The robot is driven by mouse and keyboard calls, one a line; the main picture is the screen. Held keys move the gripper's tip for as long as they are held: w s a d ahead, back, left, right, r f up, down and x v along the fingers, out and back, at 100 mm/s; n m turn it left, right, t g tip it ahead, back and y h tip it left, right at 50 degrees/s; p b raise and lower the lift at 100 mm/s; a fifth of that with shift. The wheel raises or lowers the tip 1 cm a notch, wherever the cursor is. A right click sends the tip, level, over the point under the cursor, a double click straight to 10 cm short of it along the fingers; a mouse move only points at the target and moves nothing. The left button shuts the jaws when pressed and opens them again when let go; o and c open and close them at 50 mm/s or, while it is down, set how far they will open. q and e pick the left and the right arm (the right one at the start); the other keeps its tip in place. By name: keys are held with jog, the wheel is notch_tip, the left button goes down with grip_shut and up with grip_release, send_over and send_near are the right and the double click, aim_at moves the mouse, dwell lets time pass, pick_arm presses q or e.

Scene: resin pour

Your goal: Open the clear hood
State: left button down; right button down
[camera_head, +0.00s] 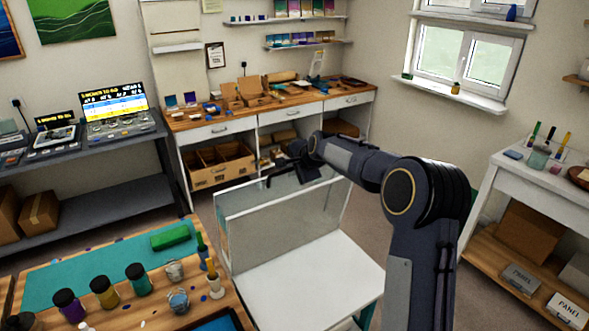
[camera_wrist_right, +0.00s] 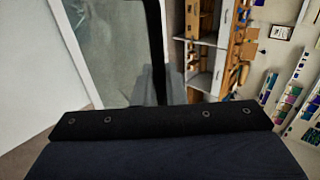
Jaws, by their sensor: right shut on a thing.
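The clear hood (camera_head: 250,225) stands on a white worktop (camera_head: 315,280) in the middle of the head view. Its see-through panels have pale edges. My right gripper (camera_head: 292,172) is at the hood's upper edge, shut on a dark bar that looks like the hood's handle. The arm reaches over from the right. In the right wrist view the clear panel (camera_wrist_right: 105,45) fills the upper left, with a dark upright bar (camera_wrist_right: 155,45) beside it. My left gripper is not in view.
At the lower left, a wooden table with a teal mat (camera_head: 75,270) holds several bottles, cups and a green block (camera_head: 170,237). A wooden-topped bench (camera_head: 225,115) stands behind the hood. A white shelf unit (camera_head: 545,185) stands at the right. Bare floor shows between them.

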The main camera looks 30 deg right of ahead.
jog(key=shift+f, duration=0.1)
jog(key=c, duration=1.6)
grip_release()
jog(key=shift+c, duration=0.2)
jog(key=b+v, duration=0.2)
jog(key=v, duration=0.4)
jog(key=shift+s+r, duration=0.65)
